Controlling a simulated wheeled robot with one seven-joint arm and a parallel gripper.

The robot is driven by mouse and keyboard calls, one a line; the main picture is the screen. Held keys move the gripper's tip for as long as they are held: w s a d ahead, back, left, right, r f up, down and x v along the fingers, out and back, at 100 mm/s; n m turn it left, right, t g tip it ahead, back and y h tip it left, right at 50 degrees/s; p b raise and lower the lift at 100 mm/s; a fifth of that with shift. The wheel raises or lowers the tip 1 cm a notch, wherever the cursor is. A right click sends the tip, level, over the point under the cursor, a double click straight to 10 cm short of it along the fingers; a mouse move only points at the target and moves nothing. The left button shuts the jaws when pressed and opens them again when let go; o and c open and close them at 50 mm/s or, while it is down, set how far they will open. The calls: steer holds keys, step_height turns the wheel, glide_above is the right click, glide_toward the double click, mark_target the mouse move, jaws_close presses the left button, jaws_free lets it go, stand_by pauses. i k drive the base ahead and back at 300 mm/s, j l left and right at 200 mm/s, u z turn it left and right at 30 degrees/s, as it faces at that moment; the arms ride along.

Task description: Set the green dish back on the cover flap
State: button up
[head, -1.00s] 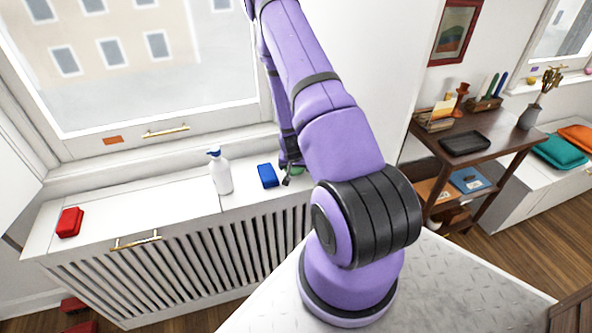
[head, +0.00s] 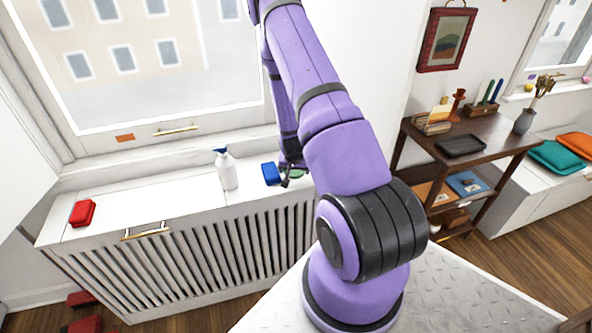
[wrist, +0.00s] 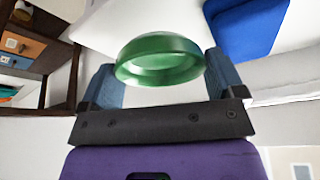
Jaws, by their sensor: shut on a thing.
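The green dish (wrist: 160,62) is a small round bowl between the two fingers of my gripper (wrist: 158,82) in the wrist view. My gripper is shut on it. In the head view the dish (head: 297,174) shows partly beside my dark gripper (head: 287,179), at the right end of the white radiator cover's top. I cannot tell whether the dish touches that top. The cover flap (head: 150,205) looks to be the white panel left of a seam, with a brass handle (head: 145,230) at its front edge. Its middle is bare.
A blue block-like thing (head: 271,174) lies just left of my gripper. A white spray bottle (head: 227,172) stands near the seam. A red thing (head: 83,213) lies at the flap's left end. The window (head: 150,60) rises behind; a dark wooden shelf (head: 470,150) stands right.

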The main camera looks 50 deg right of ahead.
mark_target(147, 202)
steer(key=k+j, duration=0.1)
steer(key=j, duration=0.15)
steer(key=k+j, duration=0.15)
steer(key=i+j, duration=0.3)
steer(key=j, duration=0.2)
steer(key=i+j, duration=0.3)
steer(key=j, duration=0.15)
steer(key=i+j, duration=0.3)
steer(key=j, duration=0.2)
steer(key=i+j, duration=0.3)
steer(key=j, duration=0.15)
